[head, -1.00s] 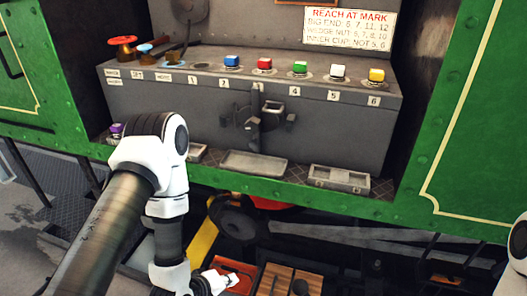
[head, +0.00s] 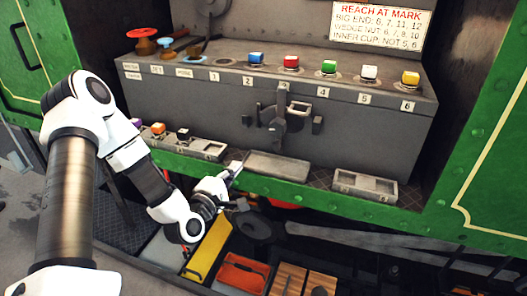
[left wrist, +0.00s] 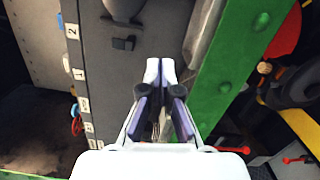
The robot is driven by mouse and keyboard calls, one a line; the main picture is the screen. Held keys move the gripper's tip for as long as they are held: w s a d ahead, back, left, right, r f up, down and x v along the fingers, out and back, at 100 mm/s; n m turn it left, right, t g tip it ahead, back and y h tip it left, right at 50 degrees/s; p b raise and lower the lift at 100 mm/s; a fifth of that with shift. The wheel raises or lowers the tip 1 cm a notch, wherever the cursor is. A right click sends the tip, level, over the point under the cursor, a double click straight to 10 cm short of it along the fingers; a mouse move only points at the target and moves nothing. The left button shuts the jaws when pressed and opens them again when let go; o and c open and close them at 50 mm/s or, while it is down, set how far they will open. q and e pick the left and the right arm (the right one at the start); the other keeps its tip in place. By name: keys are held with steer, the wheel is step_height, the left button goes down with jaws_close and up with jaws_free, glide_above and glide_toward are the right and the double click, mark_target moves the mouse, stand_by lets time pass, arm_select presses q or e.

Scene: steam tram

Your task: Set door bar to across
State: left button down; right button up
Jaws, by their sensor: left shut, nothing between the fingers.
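The door bar (head: 281,118) is a dark bar on a pivot, on the front of the grey box (head: 200,105). It stands roughly upright, with a small bracket (head: 247,121) to its left and another (head: 317,125) to its right. My left gripper (head: 236,167) is shut and empty, below and left of the bar, by the ledge and apart from the bar. In the left wrist view its fingers (left wrist: 160,68) are together in front of the box face, and a dark bracket (left wrist: 123,43) shows ahead. My right gripper is out of view.
Shallow metal trays (head: 276,166) (head: 365,186) lie on the ledge under the box. Coloured blocks (head: 291,62) stand along its numbered top. A green beam (head: 300,196) edges the ledge. Below are a yellow part (head: 212,246) and an orange tray (head: 240,274).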

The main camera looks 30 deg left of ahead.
arm_select(q)
steer(key=w, duration=0.6)
steer(key=w+a, duration=0.1)
steer(key=w, duration=0.2)
steer(key=shift+r+p, duration=0.2)
steer(key=shift+p, duration=0.2)
steer(key=d, duration=0.1)
steer(key=w+d, duration=0.1)
steer(key=d, duration=0.2)
steer(key=shift+w+r+p, duration=0.15)
steer(key=shift+r+p, duration=0.15)
steer(key=shift+p, duration=0.05)
steer(key=shift+a, duration=0.15)
steer(key=shift+f, duration=0.1)
